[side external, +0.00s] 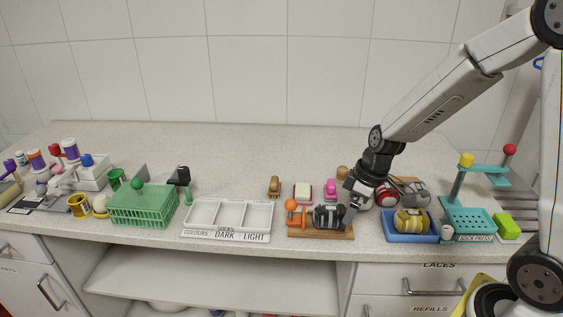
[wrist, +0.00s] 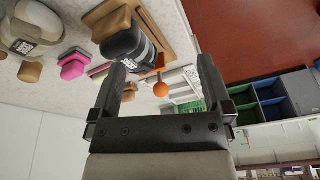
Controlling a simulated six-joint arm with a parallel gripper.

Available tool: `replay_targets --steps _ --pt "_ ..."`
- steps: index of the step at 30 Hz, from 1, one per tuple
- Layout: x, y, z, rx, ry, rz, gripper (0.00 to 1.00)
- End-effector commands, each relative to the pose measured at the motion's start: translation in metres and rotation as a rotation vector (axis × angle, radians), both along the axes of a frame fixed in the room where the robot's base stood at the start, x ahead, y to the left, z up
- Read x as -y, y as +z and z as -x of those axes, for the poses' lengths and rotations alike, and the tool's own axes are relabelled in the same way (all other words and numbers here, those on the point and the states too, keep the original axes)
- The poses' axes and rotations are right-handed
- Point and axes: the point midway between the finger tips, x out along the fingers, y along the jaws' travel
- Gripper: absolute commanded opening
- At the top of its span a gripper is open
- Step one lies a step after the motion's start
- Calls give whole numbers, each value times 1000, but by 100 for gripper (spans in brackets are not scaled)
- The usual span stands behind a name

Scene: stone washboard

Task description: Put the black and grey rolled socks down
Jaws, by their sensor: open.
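The black and grey rolled socks (side external: 329,216) sit on a wooden board (side external: 322,236) with an orange ball on a post. In the wrist view, the socks (wrist: 126,42) show a dark body with grey stripes and a white label, beyond the left fingertip. My gripper (side external: 353,206) is just right of the socks in the side view. In the wrist view my gripper (wrist: 161,68) is open, with nothing held between its two fingers. Whether a finger touches the socks I cannot tell.
A white tray (side external: 228,237) with compartments labelled colours, dark and light stands left of the board. A blue tray (side external: 411,239) with yellow striped socks is at right, near a teal press (side external: 468,222). A green basket (side external: 143,207) stands further left. Small brushes and blocks lie behind.

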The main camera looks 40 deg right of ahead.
Motion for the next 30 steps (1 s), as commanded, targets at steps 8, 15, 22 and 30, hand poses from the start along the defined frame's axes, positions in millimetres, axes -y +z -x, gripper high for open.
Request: replay_targets --steps 8,15,22,30 --pt "20 -2 -31 67 184 -35 100" --pt "33 -3 -49 129 301 -49 100" --pt "36 -3 -53 147 331 -50 100" --pt "33 -12 -56 145 333 -51 100"
